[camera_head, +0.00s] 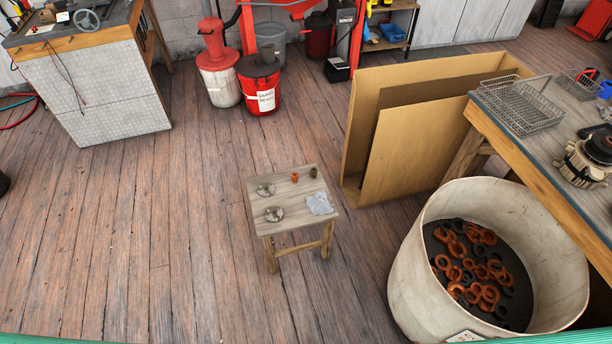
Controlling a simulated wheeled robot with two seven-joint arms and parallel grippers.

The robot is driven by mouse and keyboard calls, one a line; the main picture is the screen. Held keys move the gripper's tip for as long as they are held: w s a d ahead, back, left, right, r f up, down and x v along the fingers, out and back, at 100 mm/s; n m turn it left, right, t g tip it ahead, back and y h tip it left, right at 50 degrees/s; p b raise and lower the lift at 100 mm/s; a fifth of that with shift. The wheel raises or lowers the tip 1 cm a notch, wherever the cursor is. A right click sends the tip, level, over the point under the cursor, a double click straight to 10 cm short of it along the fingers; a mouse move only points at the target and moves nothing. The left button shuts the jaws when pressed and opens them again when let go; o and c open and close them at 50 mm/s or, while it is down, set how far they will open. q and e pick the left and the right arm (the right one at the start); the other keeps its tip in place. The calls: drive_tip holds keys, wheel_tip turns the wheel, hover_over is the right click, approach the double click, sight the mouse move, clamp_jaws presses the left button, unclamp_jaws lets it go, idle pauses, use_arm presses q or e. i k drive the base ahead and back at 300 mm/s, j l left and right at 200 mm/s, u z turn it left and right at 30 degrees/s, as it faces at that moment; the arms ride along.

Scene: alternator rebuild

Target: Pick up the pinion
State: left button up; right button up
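No part in view can be told for certain as the pinion. On a small wooden stool (291,204) in the middle of the floor stand a small orange-brown cylindrical part (295,177) and a small dark part (313,172), near its back edge. Two round metallic pieces lie on its left side, one at the back (265,189) and one in front (274,213). A clear, crumpled-looking bag (319,203) lies at its front right. These items are too small to make out teeth. Neither of my grippers is in view.
A large pale bin (410,290) with orange and black rings stands at the lower right, beside a workbench (545,175) bearing wire baskets (520,108) and an alternator-like unit (590,160). The plank floor left of the stool is clear.

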sight(295, 176)
drive_tip(key=i+j+u, duration=0.1)
drive_tip(key=j+u, duration=0.15)
drive_tip(key=i+j+u, duration=0.15)
drive_tip(key=j+u, duration=0.15)
drive_tip(key=j, duration=0.15)
drive_tip(key=i+j+u, duration=0.9)
drive_tip(key=i+z, duration=0.35)
drive_tip(key=i+j+z, duration=0.1)
drive_tip(key=i+z, duration=0.3)
drive_tip(key=i+j+z, duration=0.2)
drive_tip(key=i+z, duration=0.35)
drive_tip(key=z, duration=0.25)
drive_tip(key=i+z, duration=0.15)
drive_tip(key=z, duration=0.3)
drive_tip(key=i+j+z, duration=0.1)
drive_tip(key=z, duration=0.35)
drive_tip(key=i+j+z, duration=0.2)
drive_tip(key=z, duration=0.3)
